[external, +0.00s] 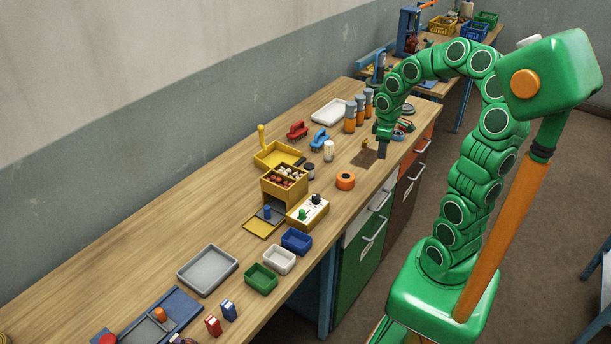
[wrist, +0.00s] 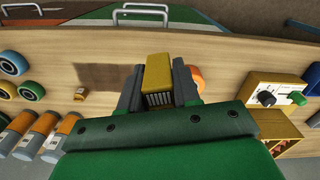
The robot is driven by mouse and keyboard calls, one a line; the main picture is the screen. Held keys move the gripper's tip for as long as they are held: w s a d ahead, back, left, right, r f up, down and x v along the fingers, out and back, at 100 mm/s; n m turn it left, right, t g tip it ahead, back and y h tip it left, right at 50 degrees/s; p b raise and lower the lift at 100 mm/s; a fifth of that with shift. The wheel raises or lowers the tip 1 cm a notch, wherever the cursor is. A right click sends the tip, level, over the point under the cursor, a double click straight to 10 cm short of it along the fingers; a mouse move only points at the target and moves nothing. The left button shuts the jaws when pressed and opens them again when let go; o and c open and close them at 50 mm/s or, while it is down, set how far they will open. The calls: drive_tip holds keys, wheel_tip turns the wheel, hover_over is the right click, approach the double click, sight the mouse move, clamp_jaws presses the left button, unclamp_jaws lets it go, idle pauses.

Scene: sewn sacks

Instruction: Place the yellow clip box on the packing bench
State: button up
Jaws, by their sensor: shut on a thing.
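My gripper (external: 382,149) is over the right part of the long wooden bench (external: 130,240). In the wrist view my gripper (wrist: 158,92) is shut on a yellow box (wrist: 157,72) with dark slots, which looks like the yellow clip box. In the external view the jaws hide that box. I cannot tell if it touches the bench top. A second wooden bench (external: 428,88) stands farther back. No label shows which one is the packing bench.
A dark brown patch (external: 366,158) and an orange roll (external: 345,181) lie near my gripper. Orange-and-grey cylinders (external: 350,117) stand behind it. A small tan item (wrist: 80,95) lies by the patch. Crates (external: 472,31) and a blue device (external: 408,32) crowd the far bench.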

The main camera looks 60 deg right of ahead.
drive_tip(key=w+a+n, duration=0.4)
drive_tip(key=w+a, duration=0.1)
drive_tip(key=a, duration=0.9)
drive_tip(key=w+a+n, duration=0.4)
drive_tip(key=a, duration=1.1)
drive_tip(key=s+a+n, duration=0.2)
drive_tip(key=s+a, duration=0.2)
drive_tip(key=a, duration=0.6)
drive_tip(key=s+a+n, duration=0.3)
drive_tip(key=s+a, duration=0.1)
drive_tip(key=a, duration=0.6)
drive_tip(key=s+a+n, duration=0.2)
drive_tip(key=s+a, duration=0.2)
drive_tip(key=a, duration=0.5)
drive_tip(key=w+a+f, duration=0.8)
drive_tip(key=w+a, duration=0.1)
drive_tip(key=shift+w+a+f, duration=0.1)
drive_tip(key=shift+w+f, duration=0.1)
drive_tip(key=shift+w+a+f, duration=0.2)
drive_tip(key=shift+w+f, duration=0.05)
drive_tip(key=shift+f, duration=0.15)
drive_tip(key=shift+w+a+f, duration=0.2)
drive_tip(key=shift+f, duration=1.55)
